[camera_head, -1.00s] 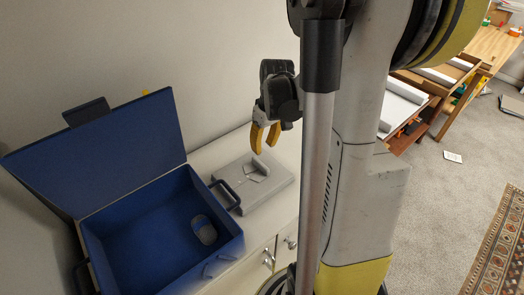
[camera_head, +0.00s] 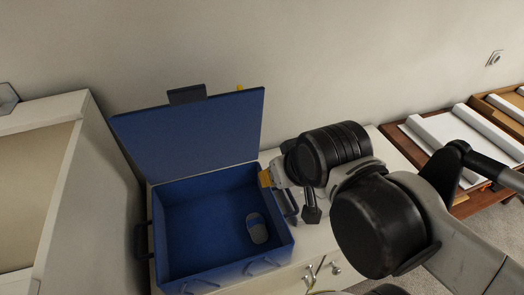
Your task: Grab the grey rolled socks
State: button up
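The grey rolled socks (camera_head: 257,229) look like a small rounded grey bundle with a dark blue part. They lie on the floor of the open blue box (camera_head: 190,225), near its right wall. My gripper (camera_head: 266,178) has yellow fingers and is at the box's right rim, above and to the right of the socks and apart from them. My wrist hides most of the gripper, so I cannot tell how far its fingers are apart.
The box's blue lid (camera_head: 190,130) stands open at the back, near the wall. The box is on a white cabinet (camera_head: 318,245). A taller white cabinet (camera_head: 75,180) stands to the left. A brown table (camera_head: 400,140) with white and grey pieces is at the right.

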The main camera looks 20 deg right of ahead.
aim_at(257, 226)
jog(key=k+j+z, duration=0.25)
jog(key=j, duration=0.15)
jog(key=k+j+z, duration=0.2)
jog(key=j, duration=0.15)
jog(key=k+j+z, duration=0.25)
jog(key=i+j, duration=0.1)
